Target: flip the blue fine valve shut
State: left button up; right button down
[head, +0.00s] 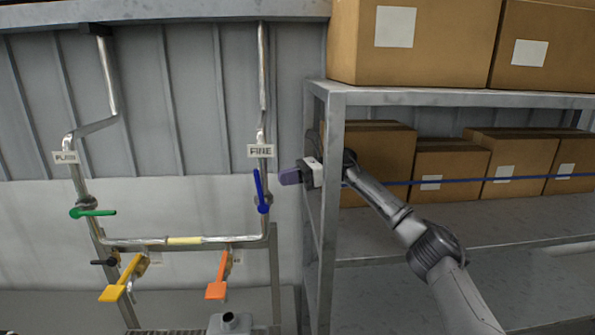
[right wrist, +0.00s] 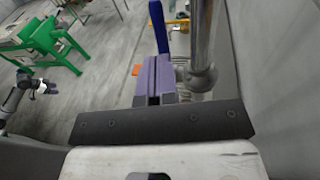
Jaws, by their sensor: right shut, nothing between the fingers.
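The blue fine valve handle (head: 261,190) is on the right-hand vertical pipe, under the FINE label (head: 261,151). It points up, roughly along the pipe. My right gripper (head: 284,177) is just right of the handle in the head view, with its purple fingers shut and empty. In the right wrist view the shut fingers (right wrist: 153,80) lie below the blue handle (right wrist: 158,25), with the pipe (right wrist: 201,45) to their right. Whether the fingers touch the handle is unclear. My left gripper is not in the head view.
A green handle (head: 92,213) lies sideways under the PLAIN label (head: 65,157). Yellow (head: 120,282) and orange (head: 217,278) handles sit lower. A metal shelf (head: 335,150) with cardboard boxes (head: 410,40) stands close on the right, beside my right arm.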

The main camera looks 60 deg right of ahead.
aim_at(259, 188)
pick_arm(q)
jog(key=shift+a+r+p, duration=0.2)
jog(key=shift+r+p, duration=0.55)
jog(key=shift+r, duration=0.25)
pick_arm(e)
jog(key=shift+x, duration=2.2)
